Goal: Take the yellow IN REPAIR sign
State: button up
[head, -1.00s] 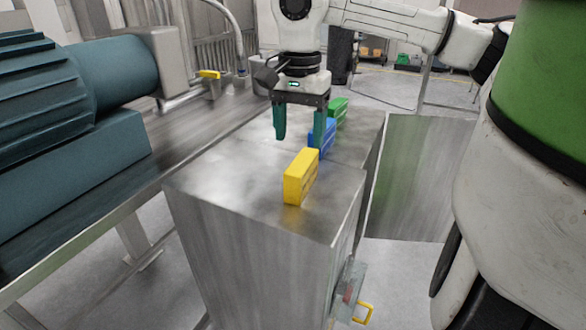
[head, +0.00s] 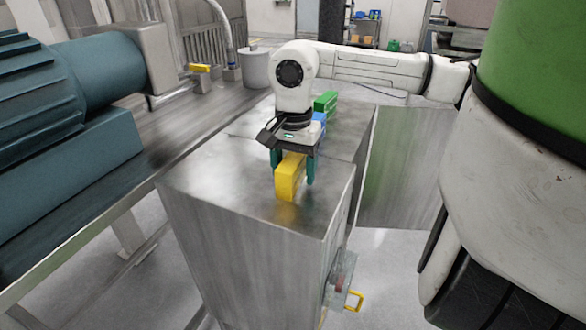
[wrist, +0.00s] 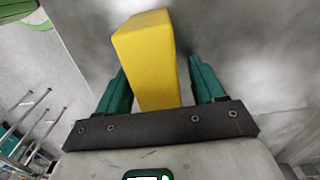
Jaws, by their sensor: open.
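The yellow sign (head: 287,179) stands upright as a block on top of the steel cabinet (head: 225,185), near its front. No lettering on it can be read. My gripper (head: 294,175) is lowered over it, with one green finger on each side. In the wrist view the yellow sign (wrist: 150,60) lies between the two open fingers (wrist: 160,85); a gap shows at the right finger, while the left finger is very close to the sign. I cannot tell if it touches. The sign's far part is hidden by my gripper.
A blue block (head: 319,118) and a green block (head: 326,101) stand behind the yellow one on the cabinet. A teal motor (head: 75,95) is at the left. A yellow handle (head: 354,301) sticks out low on the cabinet's side. The cabinet top in front is clear.

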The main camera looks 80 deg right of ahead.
jog(key=c, duration=1.1)
jog(key=shift+r, duration=0.15)
